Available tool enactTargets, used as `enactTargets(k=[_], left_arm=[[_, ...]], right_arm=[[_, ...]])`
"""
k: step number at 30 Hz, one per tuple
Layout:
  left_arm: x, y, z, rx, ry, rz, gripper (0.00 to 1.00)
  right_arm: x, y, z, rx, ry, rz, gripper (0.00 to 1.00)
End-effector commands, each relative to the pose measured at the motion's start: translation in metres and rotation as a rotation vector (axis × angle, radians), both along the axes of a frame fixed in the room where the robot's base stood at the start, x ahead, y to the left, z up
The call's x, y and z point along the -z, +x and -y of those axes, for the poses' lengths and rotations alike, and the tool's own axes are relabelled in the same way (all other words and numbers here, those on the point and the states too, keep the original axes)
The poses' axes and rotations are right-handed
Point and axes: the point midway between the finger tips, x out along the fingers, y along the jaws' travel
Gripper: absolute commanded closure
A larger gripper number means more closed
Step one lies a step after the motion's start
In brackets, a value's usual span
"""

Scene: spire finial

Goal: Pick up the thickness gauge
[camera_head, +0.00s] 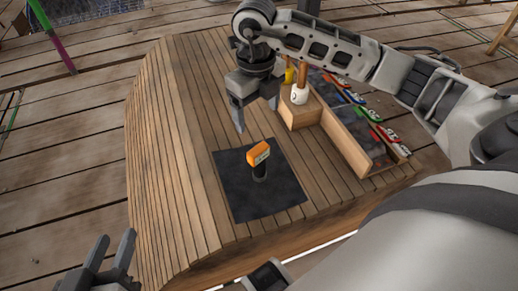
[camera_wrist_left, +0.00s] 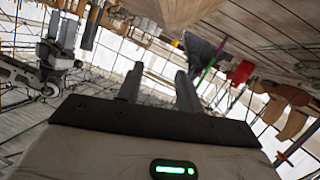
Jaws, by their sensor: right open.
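The thickness gauge (camera_head: 259,153), an orange-headed device with a small display and a dark lower body, stands on a dark square mat (camera_head: 236,196) in the head view. My right gripper (camera_head: 257,116) is open and empty, pointing down above and behind the gauge, apart from it. My left gripper (camera_head: 115,240) is at the lower left, off the table's near-left edge. Its fingers are apart with nothing between them, as the left wrist view also shows (camera_wrist_left: 158,82). The gauge cannot be made out in the left wrist view.
The slatted wooden table (camera_head: 185,150) is clear left of the mat. A wooden block (camera_head: 298,112) holding a white container (camera_head: 299,95) stands behind right. Beside it a wooden-sided tray (camera_head: 345,142) has several coloured tools. My right arm spans the upper right.

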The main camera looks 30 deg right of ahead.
Motion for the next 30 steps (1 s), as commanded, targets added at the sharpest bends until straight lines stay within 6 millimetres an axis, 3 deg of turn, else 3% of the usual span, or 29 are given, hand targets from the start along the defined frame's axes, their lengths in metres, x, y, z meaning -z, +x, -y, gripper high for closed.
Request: enactTargets(k=[12, 23, 30], left_arm=[[-0.004, 0.003, 0.008, 0.006, -0.136, 0.022, 0.64], [-0.006, 0.003, 0.011, 0.009, -0.188, 0.025, 0.64], [-0.004, 0.002, 0.014, 0.018, -0.263, 0.028, 0.64]], right_arm=[[0.085, -0.001, 0.003, 0.002, -0.008, -0.003, 0.22], [0.11, -0.002, 0.002, -0.001, -0.005, -0.001, 0.22], [0.146, -0.009, -0.003, 0.0, -0.004, -0.001, 0.22]])
